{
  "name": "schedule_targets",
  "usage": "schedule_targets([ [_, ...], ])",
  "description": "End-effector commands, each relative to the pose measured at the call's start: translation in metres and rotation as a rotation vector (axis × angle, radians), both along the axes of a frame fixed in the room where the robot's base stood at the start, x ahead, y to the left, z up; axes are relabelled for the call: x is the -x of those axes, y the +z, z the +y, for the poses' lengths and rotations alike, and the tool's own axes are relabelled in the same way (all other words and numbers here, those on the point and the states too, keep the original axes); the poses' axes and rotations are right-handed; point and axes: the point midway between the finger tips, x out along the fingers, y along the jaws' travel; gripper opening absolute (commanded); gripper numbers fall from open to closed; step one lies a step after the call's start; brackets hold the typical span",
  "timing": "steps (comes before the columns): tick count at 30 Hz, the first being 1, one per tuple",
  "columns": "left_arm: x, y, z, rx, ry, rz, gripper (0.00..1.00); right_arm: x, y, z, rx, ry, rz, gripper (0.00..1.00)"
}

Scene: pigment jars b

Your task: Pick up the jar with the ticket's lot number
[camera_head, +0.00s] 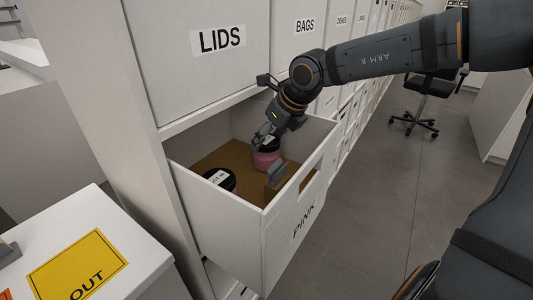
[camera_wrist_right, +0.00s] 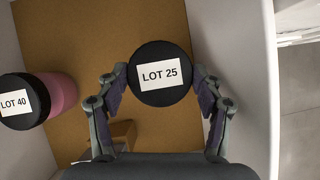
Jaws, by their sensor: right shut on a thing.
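A pink jar (camera_head: 266,159) with a black lid stands in the open drawer. In the right wrist view its lid (camera_wrist_right: 159,92) reads "LOT 25". My right gripper (camera_wrist_right: 160,76) is shut on this jar, one finger on each side. In the head view the right gripper (camera_head: 269,152) reaches down into the drawer from above. A second jar (camera_head: 219,180) stands nearer the camera; in the right wrist view this pink jar (camera_wrist_right: 60,92) has a black lid reading "LOT 40". The ticket is not seen. My left gripper is not in view.
The open white drawer (camera_head: 232,217), labelled "PINK", has a brown floor and walls close around the jars. A small tan block (camera_wrist_right: 123,132) lies by the left finger. The "LIDS" front (camera_head: 190,70) is above. A counter with a yellow "OUT" mat (camera_head: 75,262) is at lower left.

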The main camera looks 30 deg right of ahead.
Motion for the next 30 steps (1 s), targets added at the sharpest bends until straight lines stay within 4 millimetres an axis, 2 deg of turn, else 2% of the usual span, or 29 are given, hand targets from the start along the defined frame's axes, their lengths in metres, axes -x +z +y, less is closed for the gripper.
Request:
schedule_targets([
  [2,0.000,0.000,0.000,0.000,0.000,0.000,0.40,0.000,0.000,0.000,0.000,0.000,0.000,0.11],
  [9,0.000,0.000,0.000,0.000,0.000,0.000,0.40,0.000,0.001,0.000,0.000,0.000,0.000,0.11],
  [14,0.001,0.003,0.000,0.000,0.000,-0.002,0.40,0.000,0.015,0.000,0.002,-0.001,-0.001,0.11],
  [15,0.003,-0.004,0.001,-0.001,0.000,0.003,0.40,0.004,0.011,0.000,-0.003,0.001,-0.001,0.11],
  [24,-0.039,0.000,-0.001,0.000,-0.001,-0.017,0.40,0.040,0.008,-0.007,-0.007,0.003,-0.007,0.11],
  [26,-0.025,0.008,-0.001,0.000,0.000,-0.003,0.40,0.040,0.033,-0.009,0.005,-0.003,-0.002,0.11],
  [30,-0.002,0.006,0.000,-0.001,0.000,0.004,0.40,0.039,0.067,-0.009,0.005,-0.004,-0.001,0.11],
])
